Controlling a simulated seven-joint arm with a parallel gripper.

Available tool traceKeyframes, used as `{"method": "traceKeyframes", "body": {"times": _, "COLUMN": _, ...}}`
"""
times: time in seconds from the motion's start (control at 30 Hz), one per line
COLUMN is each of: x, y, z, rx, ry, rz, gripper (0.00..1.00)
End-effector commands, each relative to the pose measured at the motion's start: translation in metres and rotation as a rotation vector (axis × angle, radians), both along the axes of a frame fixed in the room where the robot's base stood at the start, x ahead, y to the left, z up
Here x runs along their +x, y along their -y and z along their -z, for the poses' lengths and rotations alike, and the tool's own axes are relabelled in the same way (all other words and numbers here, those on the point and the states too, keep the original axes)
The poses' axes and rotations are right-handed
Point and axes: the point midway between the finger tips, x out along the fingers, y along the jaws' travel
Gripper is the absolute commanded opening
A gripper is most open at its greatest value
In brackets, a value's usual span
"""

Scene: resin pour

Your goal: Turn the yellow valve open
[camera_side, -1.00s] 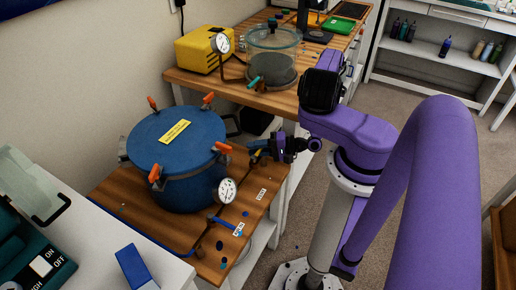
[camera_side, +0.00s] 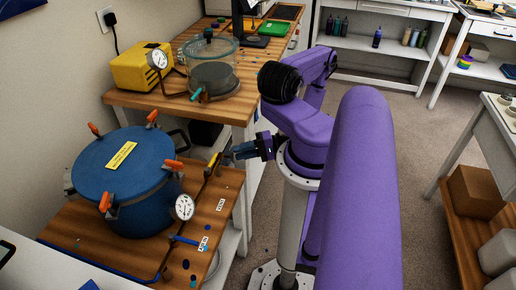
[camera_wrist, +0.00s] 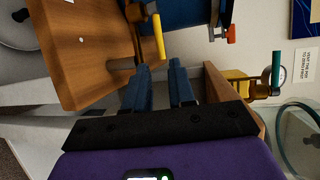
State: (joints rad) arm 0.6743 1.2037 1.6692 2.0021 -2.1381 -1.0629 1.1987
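The yellow valve handle (camera_side: 213,161) sits on a dark pipe at the right side of the lower wooden bench, next to the blue pressure pot (camera_side: 140,190). In the wrist view the yellow handle (camera_wrist: 158,36) is a short bar just beyond my fingertips. My gripper (camera_side: 228,156) is to the right of the handle in the side view. In the wrist view my gripper (camera_wrist: 160,66) has its two blue fingers apart with nothing between them. The handle's near end lies close to the gap between the tips; I cannot tell whether they touch.
The pot has orange-handled clamps and a dial gauge (camera_side: 184,207). A blue valve handle (camera_side: 185,240) sits nearer on the same pipe. Behind stand a clear chamber (camera_side: 212,68) with a teal handle (camera_side: 197,95) and a yellow pump (camera_side: 140,68). Floor to the right is open.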

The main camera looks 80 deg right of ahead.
Motion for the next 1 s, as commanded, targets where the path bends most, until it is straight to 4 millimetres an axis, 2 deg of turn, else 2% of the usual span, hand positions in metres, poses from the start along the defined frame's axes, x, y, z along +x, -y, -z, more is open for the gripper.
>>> {"method": "traceKeyframes", "body": {"times": 0.2, "x": -0.028, "y": 0.013, "z": -0.005, "rx": -0.002, "ry": -0.001, "rz": 0.003, "gripper": 0.24}}
{"method": "traceKeyframes", "body": {"times": 0.4, "x": -0.043, "y": 0.020, "z": -0.008, "rx": -0.001, "ry": -0.002, "rz": 0.000, "gripper": 0.24}}
{"method": "traceKeyframes", "body": {"times": 1.0, "x": -0.048, "y": 0.021, "z": -0.009, "rx": -0.001, "ry": -0.001, "rz": -0.001, "gripper": 0.24}}
